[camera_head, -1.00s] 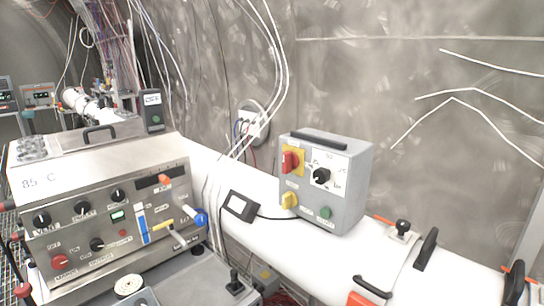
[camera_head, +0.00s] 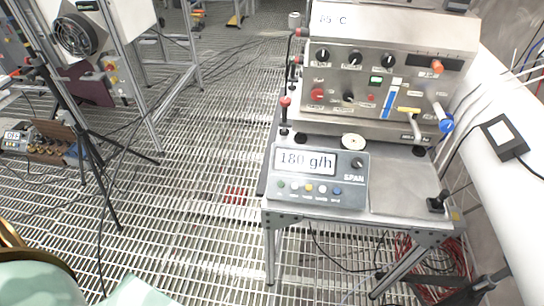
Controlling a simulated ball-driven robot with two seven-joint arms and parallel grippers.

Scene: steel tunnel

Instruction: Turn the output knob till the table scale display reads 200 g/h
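The table scale (camera_head: 318,198) is a grey box with a row of small coloured buttons. Its display (camera_head: 305,160) reads 180 g/h, and a small black knob (camera_head: 357,162) sits beside it above the word SPAN. Behind it stands a steel machine (camera_head: 345,75) with a row of black knobs: a left one (camera_head: 322,54), a middle one (camera_head: 354,58) and a right one (camera_head: 387,60). A lower black knob (camera_head: 348,97) and a red knob (camera_head: 317,93) sit below. The labels are too small to tell which is the output knob. Neither gripper is in view.
The scale stands on a steel table (camera_head: 400,195) with a round white disc (camera_head: 353,142) behind it. A black tripod (camera_head: 90,150) stands on the grated floor (camera_head: 190,200) at left. A white pipe (camera_head: 490,190) runs along the right. Open floor lies left of the table.

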